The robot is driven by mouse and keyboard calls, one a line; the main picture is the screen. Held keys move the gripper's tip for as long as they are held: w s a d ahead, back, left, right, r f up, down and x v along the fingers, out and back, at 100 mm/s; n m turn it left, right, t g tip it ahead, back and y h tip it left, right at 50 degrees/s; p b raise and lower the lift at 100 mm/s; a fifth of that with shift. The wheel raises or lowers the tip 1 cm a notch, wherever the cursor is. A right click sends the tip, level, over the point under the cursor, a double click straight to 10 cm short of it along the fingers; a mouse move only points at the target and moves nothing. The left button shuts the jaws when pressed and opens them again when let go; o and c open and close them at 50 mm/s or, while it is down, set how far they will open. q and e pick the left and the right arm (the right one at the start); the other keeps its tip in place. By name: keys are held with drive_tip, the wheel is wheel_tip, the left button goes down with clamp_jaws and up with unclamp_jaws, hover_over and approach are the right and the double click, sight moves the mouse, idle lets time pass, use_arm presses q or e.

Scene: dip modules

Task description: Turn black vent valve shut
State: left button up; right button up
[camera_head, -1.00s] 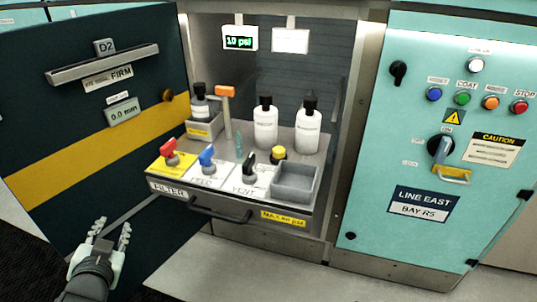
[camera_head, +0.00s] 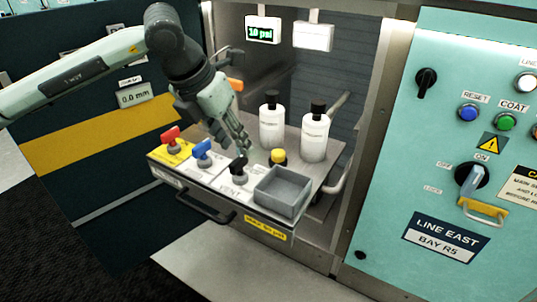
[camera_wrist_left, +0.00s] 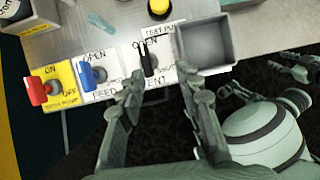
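The black vent valve (camera_head: 240,168) stands on the white label plate at the front of the pulled-out shelf. In the left wrist view its black handle (camera_wrist_left: 147,60) points up the picture, beside the word OPEN. My left gripper (camera_head: 237,143) is just above and behind the valve in the head view. In the left wrist view the left gripper's fingers (camera_wrist_left: 163,80) are spread and empty, the handle lying near the left fingertip; I cannot tell whether they touch. Pale green jointed parts at the right of the wrist view may be my right gripper (camera_wrist_left: 298,68); its opening is unclear.
The blue-handled feed valve (camera_head: 202,150) and red-handled valve (camera_head: 171,138) stand to the left. A grey bin (camera_head: 282,190) and yellow button (camera_head: 278,156) are on the right. White bottles (camera_head: 315,135) stand behind. A gauge (camera_head: 262,30) reads 10 psi.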

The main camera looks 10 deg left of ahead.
sight(238, 159)
use_arm(q)
drive_tip(key=shift+y, duration=0.4)
drive_tip(key=w+f, duration=0.1)
drive_tip(key=f, duration=0.1)
drive_tip(key=w+f, duration=0.1)
drive_tip(key=f, duration=0.1)
drive_tip(key=w+f, duration=0.1)
drive_tip(key=f, duration=0.1)
drive_tip(key=shift+w+a+f, duration=0.15)
drive_tip(key=shift+a+f, duration=0.2)
drive_tip(key=shift+f, duration=0.05)
drive_tip(key=shift+c, duration=0.3)
clamp_jaws()
